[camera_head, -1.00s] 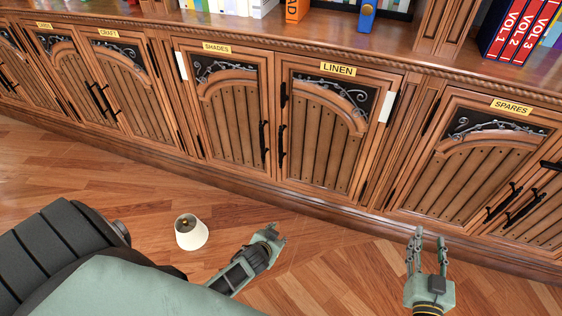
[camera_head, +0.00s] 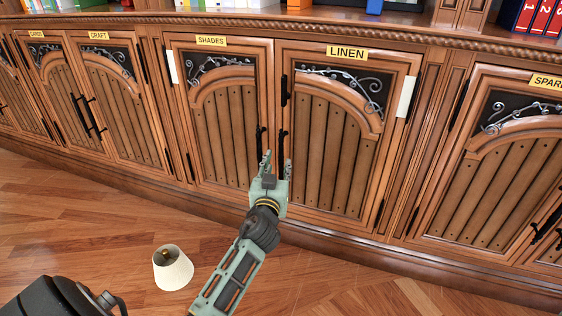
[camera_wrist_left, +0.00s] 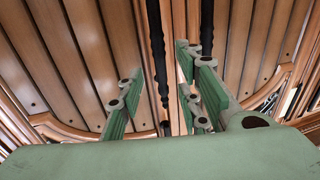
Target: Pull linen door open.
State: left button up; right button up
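The linen door (camera_head: 328,145) is a shut brown panelled door under a yellow LINEN label (camera_head: 347,53). Its dark upright handle (camera_head: 282,150) is near its left edge, beside the shades door's handle (camera_head: 261,140). My left gripper (camera_head: 277,163) is in front of the handles, fingers apart and pointing at the doors. In the left wrist view, a dark handle (camera_wrist_left: 157,50) shows between the open fingers (camera_wrist_left: 155,85), and a second handle (camera_wrist_left: 207,25) lies beyond the right finger. I cannot tell whether a finger touches a handle. My right gripper is out of view.
The shades door (camera_head: 226,125) stands shut to the left, the spares door (camera_head: 485,165) shut to the right. A white lampshade (camera_head: 173,268) lies on the wooden floor at lower left. The floor before the linen door is otherwise clear.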

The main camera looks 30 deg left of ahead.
aim_at(281, 156)
pick_arm(q)
jog(key=b+x, duration=0.2)
jog(key=x, duration=0.4)
jog(key=shift+w+a, duration=0.2)
jog(key=shift+w, duration=0.2)
jog(key=shift+f, duration=0.1)
grip_shut()
